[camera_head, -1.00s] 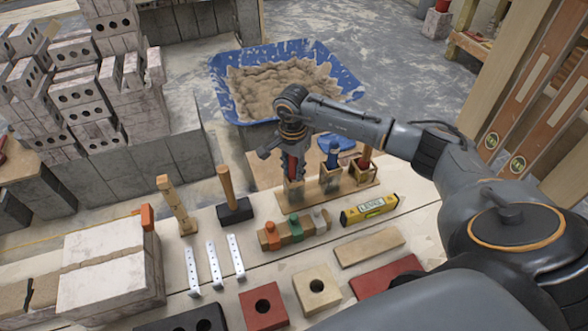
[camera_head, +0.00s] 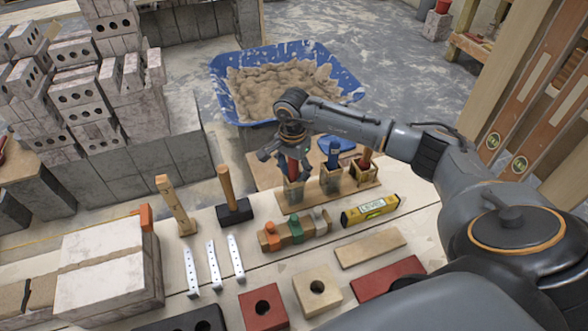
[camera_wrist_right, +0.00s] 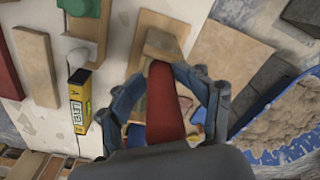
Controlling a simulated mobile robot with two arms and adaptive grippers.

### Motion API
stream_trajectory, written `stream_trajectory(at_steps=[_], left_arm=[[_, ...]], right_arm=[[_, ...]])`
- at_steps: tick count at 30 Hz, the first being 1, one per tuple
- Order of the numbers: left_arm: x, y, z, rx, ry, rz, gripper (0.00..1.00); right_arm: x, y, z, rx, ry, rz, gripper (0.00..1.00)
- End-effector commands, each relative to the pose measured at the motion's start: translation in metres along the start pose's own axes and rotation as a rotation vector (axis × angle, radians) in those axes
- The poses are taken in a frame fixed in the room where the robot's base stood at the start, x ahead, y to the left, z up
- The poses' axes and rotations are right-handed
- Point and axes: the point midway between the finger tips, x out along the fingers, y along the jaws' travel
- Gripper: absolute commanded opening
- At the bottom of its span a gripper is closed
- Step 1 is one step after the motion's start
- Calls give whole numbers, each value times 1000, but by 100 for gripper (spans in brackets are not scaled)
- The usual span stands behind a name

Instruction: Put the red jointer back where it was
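The red jointer (camera_head: 293,168) stands upright in the left box of a wooden tool rack (camera_head: 350,194). Its lower part is inside the box. My right gripper (camera_head: 289,160) is open, with its fingers apart on either side of the red handle. In the right wrist view the red handle (camera_wrist_right: 164,105) lies between the spread fingers, with a gap on both sides. A blue-handled tool (camera_head: 333,155) stands in the middle box and a dark red-handled one (camera_head: 365,158) in the right box. My left gripper is not in view.
A blue tub of mortar (camera_head: 225,90) stands behind the rack. A yellow level (camera_head: 370,210), a block with coloured knobs (camera_head: 294,232) and a mallet (camera_head: 234,205) lie in front and to the left. Stacked bricks (camera_head: 90,95) stand at the far left.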

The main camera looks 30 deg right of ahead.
Motion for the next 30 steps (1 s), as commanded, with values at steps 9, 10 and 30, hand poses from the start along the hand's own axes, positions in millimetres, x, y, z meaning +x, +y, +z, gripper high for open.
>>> stream_trajectory(at_steps=[9,10,30], left_arm=[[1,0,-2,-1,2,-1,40],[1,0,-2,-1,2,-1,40],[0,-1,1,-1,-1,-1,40]], right_arm=[[12,8,8,-13,-14,30,53],[12,8,8,-13,-13,30,53],[-19,6,5,-12,-7,23,53]])
